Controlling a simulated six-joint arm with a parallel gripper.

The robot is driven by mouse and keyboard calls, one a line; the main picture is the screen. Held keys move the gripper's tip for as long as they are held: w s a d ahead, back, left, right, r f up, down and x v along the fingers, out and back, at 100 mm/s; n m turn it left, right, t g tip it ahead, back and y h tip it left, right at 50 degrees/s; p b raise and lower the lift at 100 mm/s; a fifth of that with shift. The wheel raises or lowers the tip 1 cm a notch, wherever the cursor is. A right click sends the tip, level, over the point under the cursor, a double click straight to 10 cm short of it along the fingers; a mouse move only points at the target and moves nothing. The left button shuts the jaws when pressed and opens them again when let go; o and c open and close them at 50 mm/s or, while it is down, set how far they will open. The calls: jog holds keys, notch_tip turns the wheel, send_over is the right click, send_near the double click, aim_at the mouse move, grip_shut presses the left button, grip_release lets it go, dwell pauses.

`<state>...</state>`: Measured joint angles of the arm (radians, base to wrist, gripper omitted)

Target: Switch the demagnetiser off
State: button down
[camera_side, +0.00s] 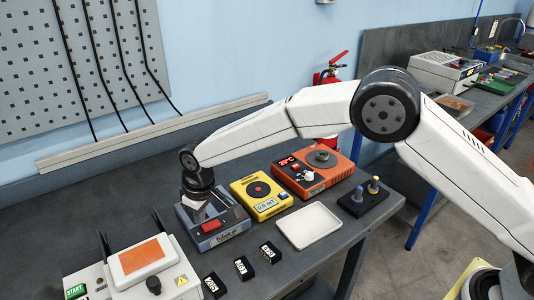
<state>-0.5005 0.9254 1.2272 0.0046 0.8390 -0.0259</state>
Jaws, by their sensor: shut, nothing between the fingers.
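The likely demagnetiser is a blue-grey box (237,226) on the dark bench, left of the yellow meter. A red rocker switch (211,226) sits on its front part, beside a small label too small to read surely. Whether the switch is on or off cannot be told. My gripper (199,214) points down over this box, just behind and left of the red switch. It is shut and empty. The gripper hides part of the box's top, and I cannot tell whether the tips touch it.
A yellow meter (270,206) and an orange heater unit (325,182) stand to the right. A white tray (309,226), a dark holder with knobs (356,208) and black labelled blocks (243,267) lie in front. A white START unit (183,280) stands at front left.

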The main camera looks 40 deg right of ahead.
jog(key=shift+f, duration=1.25)
dwell(1.4)
jog(key=shift+r, duration=3.05)
jog(key=shift+d+r, duration=0.1)
jog(key=shift+d, duration=0.5)
jog(key=s+d+r+m, duration=0.1)
jog(key=s+d+m, duration=0.1)
jog(key=s+d, duration=0.8)
jog(key=s+d+r+m, duration=0.1)
jog(key=s+d+m, duration=0.3)
jog(key=d, duration=0.9)
jog(key=s+d+f+t, duration=0.1)
jog(key=s+d, duration=0.3)
jog(key=s, duration=0.6)
jog(key=shift+s+d+f+h, duration=0.2)
jog(key=shift+d+h, duration=0.1)
jog(key=shift+h, duration=0.1)
